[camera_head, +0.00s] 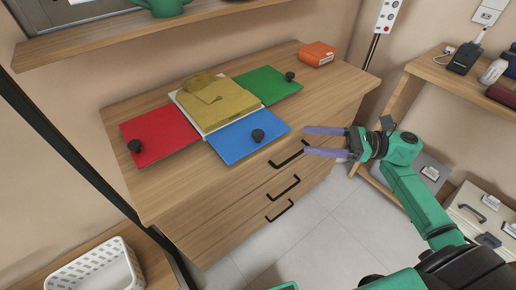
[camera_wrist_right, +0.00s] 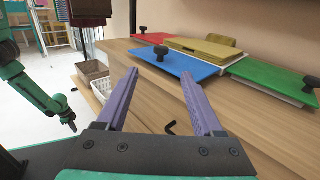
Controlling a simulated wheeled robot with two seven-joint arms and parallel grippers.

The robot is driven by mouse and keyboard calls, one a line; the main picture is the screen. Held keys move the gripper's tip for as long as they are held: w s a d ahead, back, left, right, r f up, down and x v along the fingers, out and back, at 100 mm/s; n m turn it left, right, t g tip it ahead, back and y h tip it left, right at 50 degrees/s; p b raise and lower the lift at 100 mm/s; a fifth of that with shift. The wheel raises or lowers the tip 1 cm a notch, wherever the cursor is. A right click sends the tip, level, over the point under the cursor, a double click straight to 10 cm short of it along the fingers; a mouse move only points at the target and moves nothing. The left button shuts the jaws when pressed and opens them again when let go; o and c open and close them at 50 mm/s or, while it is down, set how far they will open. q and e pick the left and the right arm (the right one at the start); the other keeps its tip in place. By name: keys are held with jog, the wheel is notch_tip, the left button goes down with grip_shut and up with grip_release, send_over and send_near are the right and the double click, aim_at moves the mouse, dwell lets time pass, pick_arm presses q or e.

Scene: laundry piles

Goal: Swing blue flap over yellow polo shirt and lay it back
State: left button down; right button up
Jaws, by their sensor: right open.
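The blue flap (camera_head: 240,142) lies flat on the dresser top in front of the yellow polo shirt (camera_head: 216,104), with a black knob (camera_head: 258,136) near its right end. The folded shirt lies on the white centre board (camera_head: 203,127), collar upward. In the right wrist view the blue flap (camera_wrist_right: 190,67) is just beyond my fingers and the shirt (camera_wrist_right: 205,49) is behind it. My right gripper (camera_head: 306,141) is open and empty, just right of the blue flap and apart from its knob. My left gripper (camera_wrist_right: 70,125) shows small at the left of the wrist view; its jaws are unclear.
A red flap (camera_head: 160,137) and a green flap (camera_head: 268,84), each with a black knob, lie flat on either side. An orange box (camera_head: 317,54) stands at the dresser's back right. Dresser handles (camera_head: 287,154) jut out below. A white basket (camera_head: 97,272) sits lower left.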

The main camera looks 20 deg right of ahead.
jog(key=p, duration=0.1)
send_near(258, 133)
jog(key=a, duration=0.1)
jog(key=p+x, duration=0.1)
jog(key=x, duration=0.8)
jog(key=shift+w+f+p, duration=0.15)
jog(key=shift+w+p, duration=0.1)
jog(key=shift+p, duration=0.1)
pick_arm(q)
jog(key=s, duration=0.1)
jog(key=r, duration=0.1)
jog(key=s+r, duration=0.1)
jog(key=shift+s+a, duration=0.25)
jog(key=shift+s, duration=0.05)
pick_arm(e)
jog(key=shift+d, duration=0.1)
grip_shut()
